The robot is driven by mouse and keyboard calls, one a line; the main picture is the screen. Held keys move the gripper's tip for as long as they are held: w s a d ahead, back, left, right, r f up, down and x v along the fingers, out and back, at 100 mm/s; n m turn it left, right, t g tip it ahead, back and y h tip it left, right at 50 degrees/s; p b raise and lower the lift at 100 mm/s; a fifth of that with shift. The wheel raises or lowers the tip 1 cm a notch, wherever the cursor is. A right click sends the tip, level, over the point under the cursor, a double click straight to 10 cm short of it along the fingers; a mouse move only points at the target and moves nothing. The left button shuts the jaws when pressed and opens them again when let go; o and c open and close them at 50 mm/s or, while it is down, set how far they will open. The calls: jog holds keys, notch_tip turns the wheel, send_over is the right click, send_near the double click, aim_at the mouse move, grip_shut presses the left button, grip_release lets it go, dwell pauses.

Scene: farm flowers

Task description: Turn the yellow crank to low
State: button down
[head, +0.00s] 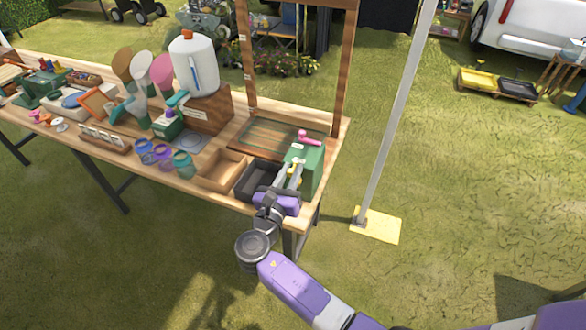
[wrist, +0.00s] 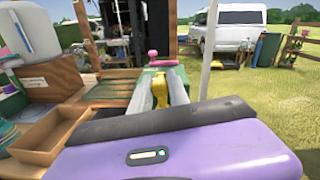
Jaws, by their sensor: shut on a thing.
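The yellow crank (wrist: 160,92) shows between my fingers in the wrist view, on the near side of a green box (head: 313,170) at the right end of the table. My gripper (head: 296,174) is shut on the yellow crank. Most of the crank is hidden by the fingers, so its exact angle and any low marking cannot be read. A pink crank (head: 309,137) sits on top of the green box and also shows in the wrist view (wrist: 154,58).
A dark tray (head: 251,184) and a wooden tray (head: 223,170) lie left of my gripper. A wooden frame (head: 340,75) rises behind the green box. A pale pole (head: 395,115) stands to the right. Jars and a white jug (head: 195,68) stand farther left. Open grass lies right of the table.

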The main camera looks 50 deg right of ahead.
jog(key=shift+a, duration=0.1)
jog(key=c, duration=1.3)
grip_release()
jog(key=shift+o, duration=0.2)
jog(key=b+v, duration=0.1)
jog(key=v, duration=0.6)
jog(key=shift+a, duration=0.35)
jog(key=shift+s, duration=0.1)
